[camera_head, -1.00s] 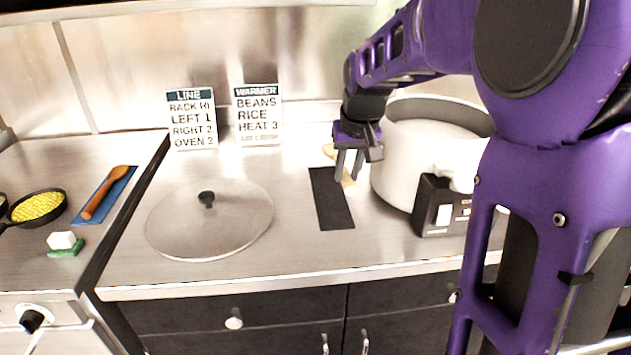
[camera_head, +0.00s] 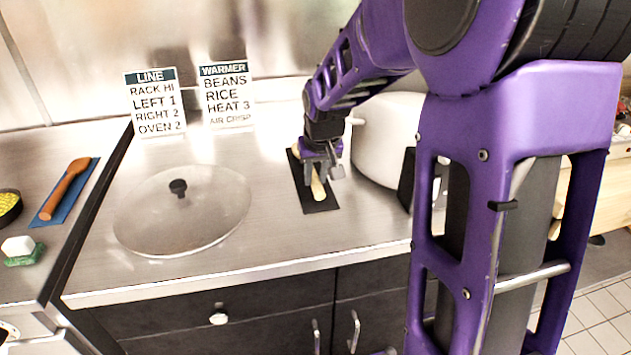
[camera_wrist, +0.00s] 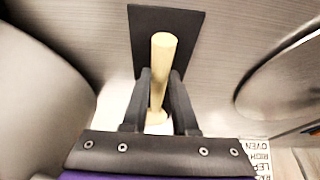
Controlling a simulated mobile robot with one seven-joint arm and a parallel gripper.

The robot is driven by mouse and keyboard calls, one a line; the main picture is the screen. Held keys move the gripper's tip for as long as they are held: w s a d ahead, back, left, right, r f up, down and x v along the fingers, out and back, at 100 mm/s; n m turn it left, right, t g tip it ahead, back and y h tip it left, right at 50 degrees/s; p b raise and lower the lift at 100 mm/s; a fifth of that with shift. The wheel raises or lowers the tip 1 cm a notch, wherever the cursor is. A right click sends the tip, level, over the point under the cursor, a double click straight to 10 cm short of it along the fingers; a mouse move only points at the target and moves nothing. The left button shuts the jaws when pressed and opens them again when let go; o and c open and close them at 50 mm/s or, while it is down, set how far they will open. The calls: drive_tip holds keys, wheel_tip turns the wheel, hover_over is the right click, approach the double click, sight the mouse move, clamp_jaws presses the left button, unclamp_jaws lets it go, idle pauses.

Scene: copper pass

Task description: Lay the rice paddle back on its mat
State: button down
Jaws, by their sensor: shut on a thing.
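The rice paddle (camera_head: 317,187) has a pale wooden handle. My gripper (camera_head: 316,177) is shut on it over the dark mat (camera_head: 322,207). In the wrist view the paddle's handle (camera_wrist: 162,62) stands between the two fingers (camera_wrist: 157,100), with its end over the mat (camera_wrist: 143,40).
The white rice cooker (camera_head: 385,140) stands close to the right of my gripper. A round lid (camera_head: 215,215) lies to the left. Two signs (camera_head: 228,100) stand at the back. A wooden spoon (camera_head: 62,190) lies on a blue mat (camera_head: 82,185) at far left. Counter between lid and mat is clear.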

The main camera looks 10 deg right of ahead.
drive_tip(key=shift+f, duration=0.45)
drive_tip(key=shift+f, duration=0.1)
drive_tip(key=c, duration=0.7)
unclamp_jaws()
drive_tip(key=p+v, duration=0.2)
drive_tip(key=v, duration=1)
